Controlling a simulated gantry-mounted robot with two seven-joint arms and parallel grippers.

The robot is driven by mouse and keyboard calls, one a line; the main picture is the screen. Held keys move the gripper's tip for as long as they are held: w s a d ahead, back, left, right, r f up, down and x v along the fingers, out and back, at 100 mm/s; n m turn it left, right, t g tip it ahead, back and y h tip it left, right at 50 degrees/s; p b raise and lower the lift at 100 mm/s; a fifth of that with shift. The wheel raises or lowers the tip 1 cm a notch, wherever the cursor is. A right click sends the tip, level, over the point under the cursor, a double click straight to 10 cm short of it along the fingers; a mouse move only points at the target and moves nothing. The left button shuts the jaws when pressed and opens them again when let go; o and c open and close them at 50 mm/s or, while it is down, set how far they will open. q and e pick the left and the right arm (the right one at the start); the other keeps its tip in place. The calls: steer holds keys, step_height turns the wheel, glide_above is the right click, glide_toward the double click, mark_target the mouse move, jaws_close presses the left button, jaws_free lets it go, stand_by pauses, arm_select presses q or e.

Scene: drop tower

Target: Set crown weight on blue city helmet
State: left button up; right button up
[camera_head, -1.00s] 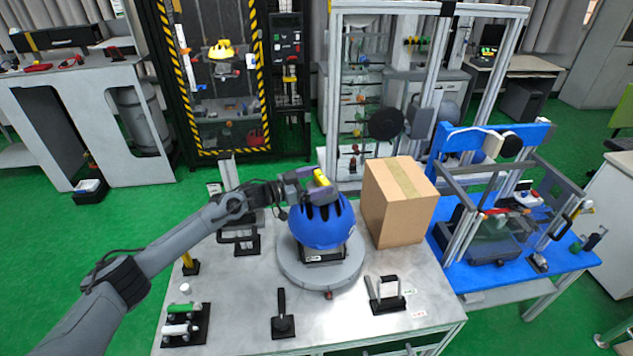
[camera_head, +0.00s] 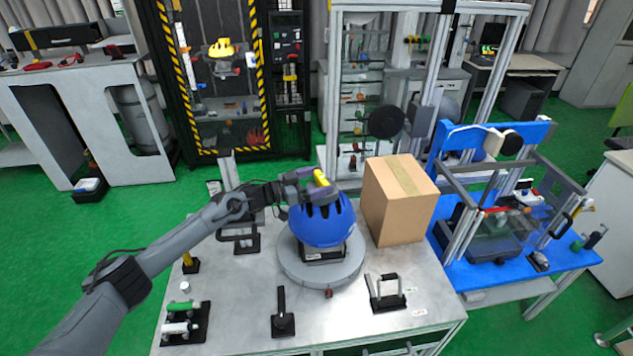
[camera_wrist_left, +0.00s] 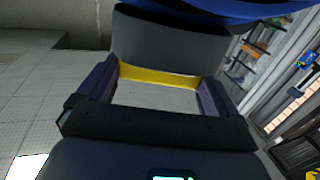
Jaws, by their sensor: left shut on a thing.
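The blue city helmet (camera_head: 322,226) sits upright on a stand on the round grey turntable in the middle of the metal table. In the wrist view its blue shell (camera_wrist_left: 240,12) shows along the top edge. My left gripper (camera_head: 308,184) is at the helmet's crown, coming in from the left. It is shut on a piece with a yellow part (camera_head: 321,178), which I take to be the crown weight. In the wrist view a yellow strip (camera_wrist_left: 157,77) and a dark grey body (camera_wrist_left: 170,40) show between the purple fingers. Whether the weight touches the shell cannot be told. My right gripper is not in view.
A cardboard box (camera_head: 402,203) stands close to the right of the helmet. The turntable (camera_head: 322,279) lies beneath it. A handled frame (camera_head: 385,293), a black upright tool (camera_head: 282,318) and a rack with green and white pieces (camera_head: 184,322) stand along the front.

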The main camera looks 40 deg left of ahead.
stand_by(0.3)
arm_select(q)
steer(key=o, duration=1.6)
steer(key=shift+f, duration=0.3)
steer(key=v, duration=1)
steer(key=shift+s+a+r, duration=0.2)
steer(key=shift+s+r, duration=0.05)
steer(key=shift+s, duration=0.1)
